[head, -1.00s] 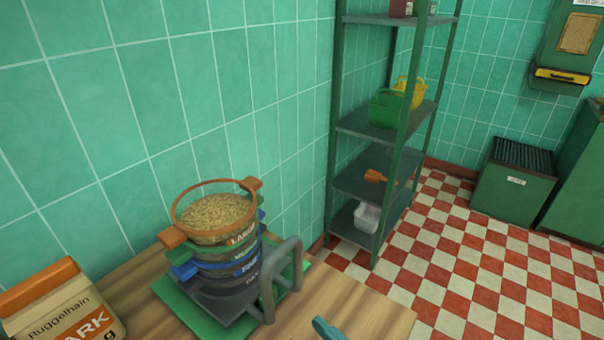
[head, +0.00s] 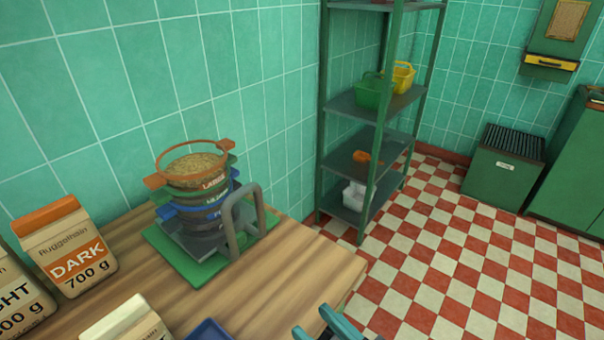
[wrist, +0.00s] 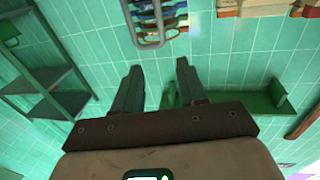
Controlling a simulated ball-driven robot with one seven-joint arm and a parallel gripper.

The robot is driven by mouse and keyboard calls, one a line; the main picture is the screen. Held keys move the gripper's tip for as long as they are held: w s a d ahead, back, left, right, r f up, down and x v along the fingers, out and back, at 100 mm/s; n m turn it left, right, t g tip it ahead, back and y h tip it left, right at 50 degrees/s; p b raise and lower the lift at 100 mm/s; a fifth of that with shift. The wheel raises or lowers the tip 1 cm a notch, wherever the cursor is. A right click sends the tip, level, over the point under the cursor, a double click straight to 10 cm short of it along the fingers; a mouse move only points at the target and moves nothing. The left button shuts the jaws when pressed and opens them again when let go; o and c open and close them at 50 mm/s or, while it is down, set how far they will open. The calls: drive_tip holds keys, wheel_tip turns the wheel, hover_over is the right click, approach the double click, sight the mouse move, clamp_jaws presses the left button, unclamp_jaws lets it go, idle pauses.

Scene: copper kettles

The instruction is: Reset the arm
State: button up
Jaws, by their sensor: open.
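My gripper (head: 328,326) shows at the bottom edge of the head view, with only its teal fingertips in the frame. In the wrist view my gripper (wrist: 157,80) has its two dark green fingers spread apart, with nothing between them. A stack of sieves (head: 200,205) with an orange-rimmed top one full of pale grain stands on a green base (head: 185,262) on the wooden table (head: 290,275). A grey looped handle (head: 240,220) rises at its right side. My gripper is apart from the stack, to its lower right in the head view.
Ruggelhain cartons, one marked DARK (head: 72,255), stand at the table's left. A pale carton (head: 128,322) and a blue item (head: 208,330) are at the front edge. A green shelf rack (head: 375,103) stands beyond the table. The checkered floor (head: 470,250) at the right is clear.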

drive_tip(key=s+d+f+m+g+h+p, duration=0.3)
drive_tip(key=d+f+g+h, duration=0.3)
drive_tip(key=d+f, duration=0.6)
drive_tip(key=s+d+f+m+g+h+p, duration=0.1)
drive_tip(key=s+d+f+m+g+h, duration=0.1)
drive_tip(key=s+d, duration=0.4)
drive_tip(key=s+d+f+m+g+h+p, duration=0.2)
drive_tip(key=s+d+f+m+g+h, duration=0.1)
drive_tip(key=s+d, duration=0.4)
drive_tip(key=shift+s+f+g+h, duration=0.6)
drive_tip(key=shift+s+g, duration=0.1)
drive_tip(key=shift+g, duration=0.2)
